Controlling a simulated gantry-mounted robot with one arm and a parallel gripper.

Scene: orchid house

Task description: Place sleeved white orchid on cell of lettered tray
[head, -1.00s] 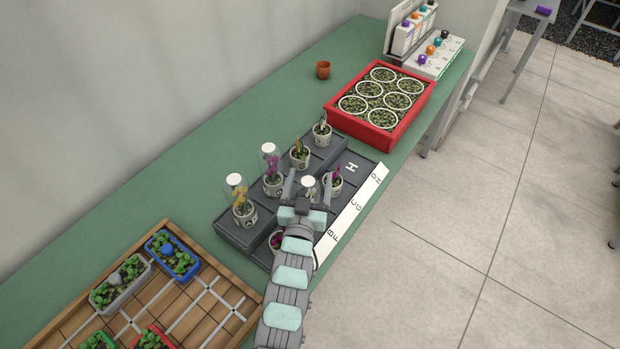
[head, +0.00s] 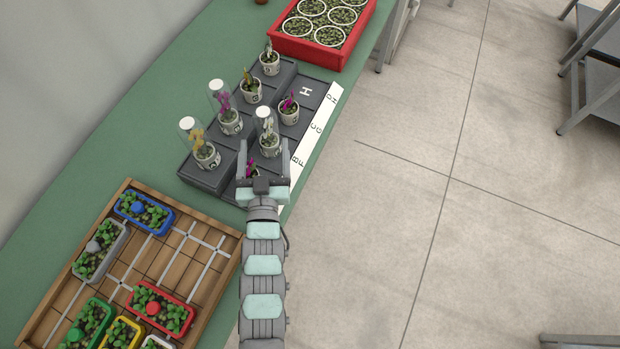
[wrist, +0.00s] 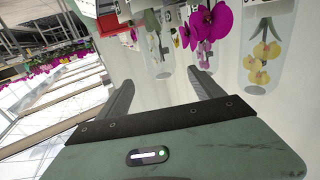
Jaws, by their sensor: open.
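The sleeved white orchid (head: 268,140) stands upright in a clear sleeve with a white top, in the front row of the dark lettered tray (head: 232,197). The tray's bare cell marked H (head: 306,91) is at its far front corner. My gripper (head: 264,150) is open and empty, its fingers pointing toward the sleeved white orchid from the near end of the tray. In the wrist view a clear sleeve (wrist: 158,60) shows just ahead of and between the fingertips, apart from them. A magenta orchid pot (head: 253,170) is partly hidden by my gripper.
Sleeved yellow (head: 197,137) and sleeved magenta (head: 221,98) orchids stand in the back row, with unsleeved pots beyond. An unsleeved magenta pot (head: 289,110) is between the white orchid and H. A wooden crate of seedlings (head: 118,186) lies near; a red tray (head: 335,58) lies far.

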